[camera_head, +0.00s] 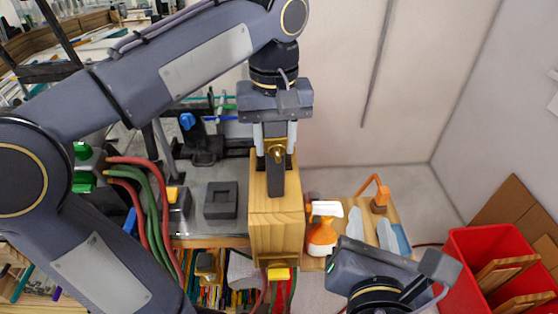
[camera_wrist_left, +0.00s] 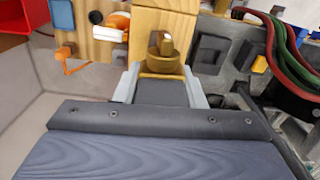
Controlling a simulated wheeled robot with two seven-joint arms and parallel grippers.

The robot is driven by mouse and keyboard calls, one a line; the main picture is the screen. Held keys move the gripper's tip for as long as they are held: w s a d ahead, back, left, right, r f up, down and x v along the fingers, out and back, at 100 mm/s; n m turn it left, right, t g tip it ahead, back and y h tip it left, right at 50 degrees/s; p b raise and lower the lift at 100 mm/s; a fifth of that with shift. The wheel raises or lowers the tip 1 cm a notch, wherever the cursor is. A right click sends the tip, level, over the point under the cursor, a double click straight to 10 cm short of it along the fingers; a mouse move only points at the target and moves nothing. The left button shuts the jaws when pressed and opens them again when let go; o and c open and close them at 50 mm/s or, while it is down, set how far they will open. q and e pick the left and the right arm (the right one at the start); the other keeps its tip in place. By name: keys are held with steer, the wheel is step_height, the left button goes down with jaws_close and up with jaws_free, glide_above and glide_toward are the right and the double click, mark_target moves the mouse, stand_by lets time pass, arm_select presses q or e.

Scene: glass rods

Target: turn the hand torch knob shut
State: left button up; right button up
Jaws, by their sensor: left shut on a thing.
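A brass piece (camera_head: 276,154) with a rounded top, apparently the torch knob, stands at the wooden block (camera_head: 262,215). It also shows in the left wrist view (camera_wrist_left: 160,58), with a small pale tip on top. My left gripper (camera_head: 276,142) points down over the block. Its two pale fingers are on either side of the brass piece and shut on it. In the left wrist view the fingers (camera_wrist_left: 160,82) flank its base. The rest of the torch is not clearly visible. My right gripper (camera_head: 390,268) is at the lower right, away from the block; its fingertips cannot be made out.
Red and green hoses (camera_head: 150,200) hang left of the block. A dark square holder (camera_head: 221,200) sits on the grey bench beside it. An orange and white spray bottle (camera_head: 322,235) stands to the right. A red bin (camera_head: 480,240) is at the far right.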

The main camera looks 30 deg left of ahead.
mark_target(278, 156)
steer(key=s+a+r+n+y, duration=0.4)
steer(key=s+a+n+y, duration=0.2)
steer(key=s+a+n, duration=0.25)
steer(key=shift+m, duration=0.35)
steer(key=x, duration=1.2)
steer(key=shift+w+f, duration=0.15)
steer(key=shift+w, duration=0.3)
jaws_close()
